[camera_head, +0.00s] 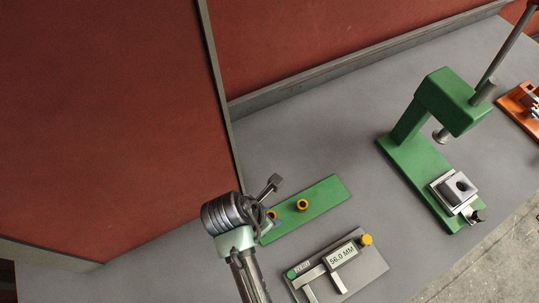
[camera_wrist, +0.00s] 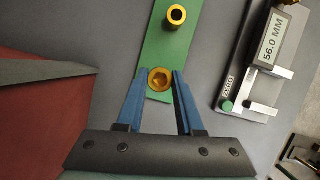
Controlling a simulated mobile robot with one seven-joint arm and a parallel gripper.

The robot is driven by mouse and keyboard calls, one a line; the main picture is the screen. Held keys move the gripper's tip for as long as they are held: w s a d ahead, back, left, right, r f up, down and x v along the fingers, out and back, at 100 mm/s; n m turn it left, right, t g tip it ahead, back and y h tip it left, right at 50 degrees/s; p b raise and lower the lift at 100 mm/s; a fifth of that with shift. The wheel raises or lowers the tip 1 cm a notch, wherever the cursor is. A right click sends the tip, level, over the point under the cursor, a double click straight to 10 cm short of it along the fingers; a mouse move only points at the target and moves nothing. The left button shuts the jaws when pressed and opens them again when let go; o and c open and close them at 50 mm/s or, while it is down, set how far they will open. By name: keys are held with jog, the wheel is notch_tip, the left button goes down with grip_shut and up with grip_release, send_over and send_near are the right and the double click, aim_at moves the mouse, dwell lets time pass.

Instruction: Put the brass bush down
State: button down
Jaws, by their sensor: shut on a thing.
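In the wrist view, my gripper (camera_wrist: 158,76) has its two blue fingers on either side of a brass bush (camera_wrist: 159,82), seen from above as a gold ring with a darker bore. My gripper is shut on this bush, over the near end of the green strip (camera_wrist: 155,50). I cannot tell whether the bush touches the strip. In the head view, my gripper (camera_head: 266,218) is at the strip's left end, and the held bush (camera_head: 272,214) is partly hidden. A second brass bush (camera_head: 302,205) stands upright farther along the strip (camera_head: 328,196); it also shows in the wrist view (camera_wrist: 175,15).
A gauge (camera_head: 345,265) reading 56.0 MM lies beside the strip, with a yellow knob-like part (camera_head: 366,240) at its corner. A green press (camera_head: 420,150) stands to the right. An orange item (camera_head: 520,110) is at the far right. The grey bench between strip and press is clear.

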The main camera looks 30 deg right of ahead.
jog(key=shift+f, duration=2.4)
jog(key=shift+f, duration=0.1)
jog(key=c, duration=0.5)
grip_release()
jog(key=shift+f, duration=0.1)
jog(key=shift+c, duration=0.2)
